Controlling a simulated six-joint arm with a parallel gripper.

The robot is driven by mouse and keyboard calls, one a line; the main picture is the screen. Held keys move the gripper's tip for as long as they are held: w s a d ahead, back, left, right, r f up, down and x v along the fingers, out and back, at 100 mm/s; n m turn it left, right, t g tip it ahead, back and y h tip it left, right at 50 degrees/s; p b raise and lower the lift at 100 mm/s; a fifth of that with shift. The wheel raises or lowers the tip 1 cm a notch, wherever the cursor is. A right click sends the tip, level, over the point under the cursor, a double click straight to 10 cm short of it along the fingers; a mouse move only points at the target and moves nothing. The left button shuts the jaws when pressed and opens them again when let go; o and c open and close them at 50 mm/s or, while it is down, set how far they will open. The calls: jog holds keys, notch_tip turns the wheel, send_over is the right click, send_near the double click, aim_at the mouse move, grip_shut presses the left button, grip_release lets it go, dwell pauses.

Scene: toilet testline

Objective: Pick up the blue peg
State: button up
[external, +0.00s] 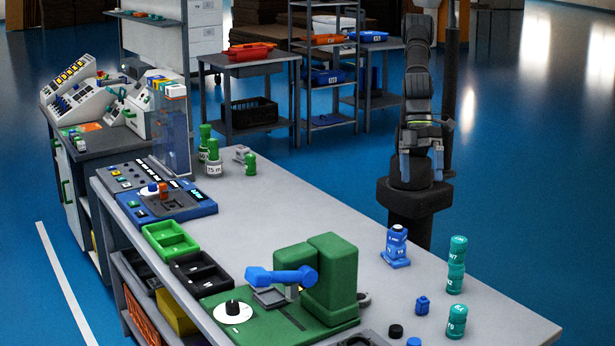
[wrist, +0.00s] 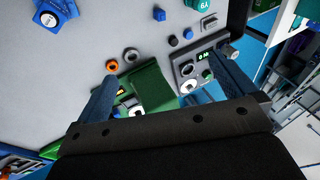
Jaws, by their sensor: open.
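Several small blue pieces could be the blue peg; I cannot tell which one is meant. A small blue piece with a knob on top (external: 422,306) stands on the grey table between a blue stand and a teal cylinder. Another small blue piece (external: 413,342) shows at the bottom edge of the external view. My gripper (external: 421,165) is open and empty, raised beyond the table's far edge. Its two blue fingers (wrist: 166,70) are wide apart in the wrist view, touching nothing.
The grey table (external: 330,210) has a clear middle. A blue stand (external: 396,250), teal cylinders (external: 456,262) and a black cap (external: 395,331) stand at its right. A green machine (external: 325,285) with a blue arm, green tray (external: 170,240) and black tray (external: 202,272) line the front.

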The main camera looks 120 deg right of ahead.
jog(key=c, duration=1.1)
jog(key=n+g+h, duration=0.2)
jog(key=n+h, duration=0.1)
jog(key=n, duration=1.3)
send_over(424, 297)
jog(key=f, duration=2.3)
jog(key=shift+s+d+f, duration=0.25)
jog(key=shift+s+d, duration=0.05)
jog(key=shift+s, duration=0.1)
jog(key=shift+w+a+f, duration=0.15)
jog(key=shift+w+f, duration=0.05)
jog(key=shift+f, duration=1.15)
jog(key=shift+w+a+f, duration=0.1)
jog(key=shift+w+f, duration=0.1)
jog(key=shift+f, duration=1.1)
jog(key=shift+c, duration=0.3)
